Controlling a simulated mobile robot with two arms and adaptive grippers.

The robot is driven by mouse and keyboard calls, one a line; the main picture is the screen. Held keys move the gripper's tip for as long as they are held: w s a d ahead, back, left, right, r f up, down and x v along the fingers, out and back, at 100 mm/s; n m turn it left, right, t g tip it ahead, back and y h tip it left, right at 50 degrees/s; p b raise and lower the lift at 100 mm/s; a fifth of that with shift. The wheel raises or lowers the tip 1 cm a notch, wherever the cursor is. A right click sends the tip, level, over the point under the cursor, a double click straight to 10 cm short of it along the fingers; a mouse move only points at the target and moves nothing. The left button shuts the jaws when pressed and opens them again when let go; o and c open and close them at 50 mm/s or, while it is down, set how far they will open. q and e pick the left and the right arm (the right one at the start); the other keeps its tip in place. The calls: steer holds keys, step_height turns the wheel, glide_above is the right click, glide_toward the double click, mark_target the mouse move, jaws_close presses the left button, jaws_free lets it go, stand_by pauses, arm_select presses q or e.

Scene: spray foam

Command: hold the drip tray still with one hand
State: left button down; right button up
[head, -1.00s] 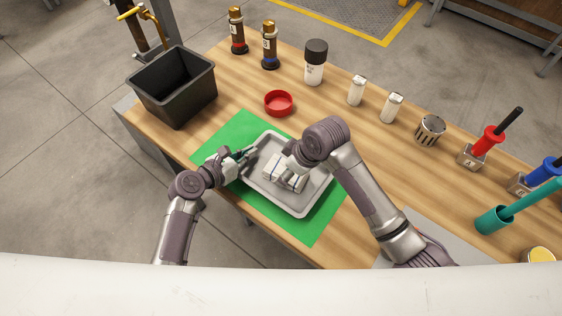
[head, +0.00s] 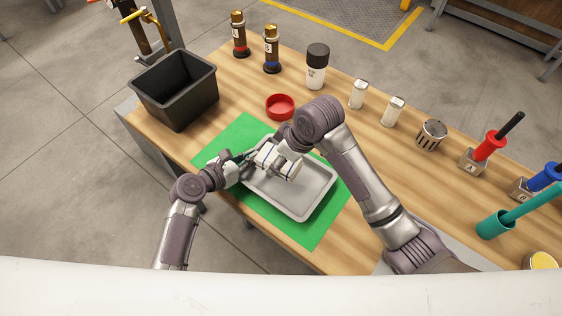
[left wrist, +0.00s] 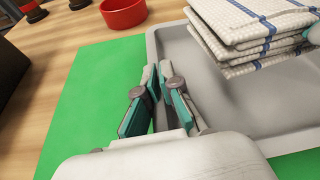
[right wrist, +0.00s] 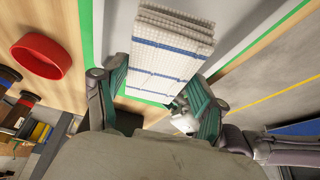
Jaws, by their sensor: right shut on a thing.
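The grey drip tray (head: 300,205) lies on a green mat (head: 312,236). My left gripper (head: 241,160) is at the tray's left rim. In the left wrist view its fingers (left wrist: 157,98) are close together, one on each side of the tray's rim (left wrist: 151,48). My right gripper (head: 272,157) is shut on a folded white cloth stack with blue stripes (head: 283,168), held over the tray's upper left part. The stack (right wrist: 170,55) sits between the right fingers (right wrist: 160,92) in the right wrist view. The stack hides part of the tray floor.
A black bin (head: 177,92) stands at the table's left end. A red ring-shaped dish (head: 280,106) is behind the tray. Bottles, white containers and a metal cup (head: 431,135) line the back. The tray's lower right part is bare.

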steer(key=shift+r, duration=1.6)
arm_select(q)
steer(key=c, duration=1.2)
jaws_free()
steer(key=shift+c, duration=0.2)
steer(key=v, duration=1.2)
steer(key=shift+r, duration=0.1)
